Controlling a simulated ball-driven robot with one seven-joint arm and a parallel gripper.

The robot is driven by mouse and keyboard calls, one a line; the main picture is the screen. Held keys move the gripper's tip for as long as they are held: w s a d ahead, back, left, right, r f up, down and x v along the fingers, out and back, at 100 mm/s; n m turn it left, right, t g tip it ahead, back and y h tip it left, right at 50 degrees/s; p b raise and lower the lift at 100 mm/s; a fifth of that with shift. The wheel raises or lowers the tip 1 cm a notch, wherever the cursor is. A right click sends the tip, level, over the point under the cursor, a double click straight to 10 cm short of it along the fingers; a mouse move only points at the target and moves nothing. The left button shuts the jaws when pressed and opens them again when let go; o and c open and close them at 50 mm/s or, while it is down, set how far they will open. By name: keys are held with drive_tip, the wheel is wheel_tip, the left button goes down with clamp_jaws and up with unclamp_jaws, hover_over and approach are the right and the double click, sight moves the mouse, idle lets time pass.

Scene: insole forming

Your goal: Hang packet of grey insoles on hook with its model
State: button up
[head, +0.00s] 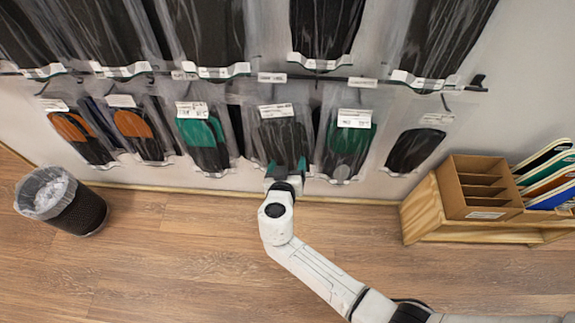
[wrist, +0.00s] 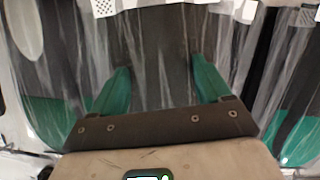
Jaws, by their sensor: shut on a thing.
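A clear packet of dark grey insoles (head: 283,135) with a white label hangs upright in the lower row of the wall display. My gripper (head: 286,167) is at its lower part, with the arm reaching up from below. In the wrist view, the two green fingers of my gripper (wrist: 160,75) stand apart with the packet's dark insoles and clear film (wrist: 155,45) between them. My gripper is shut on this packet. Its top overlaps the rail zone, and I cannot tell whether its hole is on a hook. The rail (head: 350,79) carries small white model tags (head: 271,77).
Packets with green insoles (head: 345,140) hang close on both sides, and orange ones (head: 135,125) hang farther left. Larger dark packets (head: 325,30) hang above. A wooden bench (head: 425,210) with a cardboard box (head: 475,190) stands at right. Floor between is clear.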

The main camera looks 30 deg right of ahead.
idle(0.4)
drive_tip(key=o, duration=1)
drive_tip(key=shift+o, duration=0.2)
drive_tip(key=p+v, duration=0.1)
drive_tip(key=v, duration=1)
drive_tip(key=shift+f, duration=0.15)
